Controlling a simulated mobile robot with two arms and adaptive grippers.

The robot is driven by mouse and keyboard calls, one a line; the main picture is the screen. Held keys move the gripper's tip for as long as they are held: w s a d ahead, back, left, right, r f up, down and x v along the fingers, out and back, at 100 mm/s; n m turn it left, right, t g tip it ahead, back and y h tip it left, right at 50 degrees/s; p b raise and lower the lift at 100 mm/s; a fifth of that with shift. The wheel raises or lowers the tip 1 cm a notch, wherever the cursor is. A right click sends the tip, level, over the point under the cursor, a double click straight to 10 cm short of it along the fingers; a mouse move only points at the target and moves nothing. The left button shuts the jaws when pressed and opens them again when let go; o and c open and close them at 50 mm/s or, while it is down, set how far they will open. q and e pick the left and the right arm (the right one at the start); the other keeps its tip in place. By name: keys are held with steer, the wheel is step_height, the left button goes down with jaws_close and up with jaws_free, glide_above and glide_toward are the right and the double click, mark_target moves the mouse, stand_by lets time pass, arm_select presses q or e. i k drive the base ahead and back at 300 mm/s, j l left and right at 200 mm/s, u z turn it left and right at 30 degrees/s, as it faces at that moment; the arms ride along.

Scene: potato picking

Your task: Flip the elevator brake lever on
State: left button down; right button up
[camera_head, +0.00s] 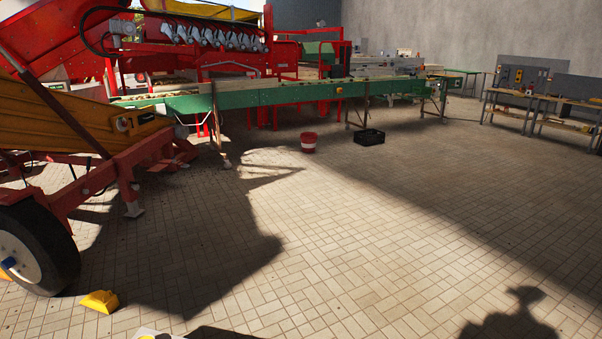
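The elevator (70,115), a yellow-orange conveyor on a red wheeled frame (95,182), stands at the left edge, partly cut off by the picture. Its large black tyre (45,245) with a white rim rests on the floor at lower left. I cannot make out the brake lever for certain at this distance. Neither of my grippers is in view.
A yellow wheel chock (100,301) lies on the floor near the tyre. A green conveyor (285,95) spans the back. A red bucket (308,143) and black crate (370,137) stand before it. Workbenches (545,100) line the right. The central tiled floor is clear.

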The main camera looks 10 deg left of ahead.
mark_target(85, 191)
steer(key=i+l, duration=0.15)
steer(key=i, duration=0.6)
steer(key=i+l, duration=0.15)
steer(key=i, duration=0.6)
steer(key=i+l, duration=0.15)
steer(key=i, duration=0.6)
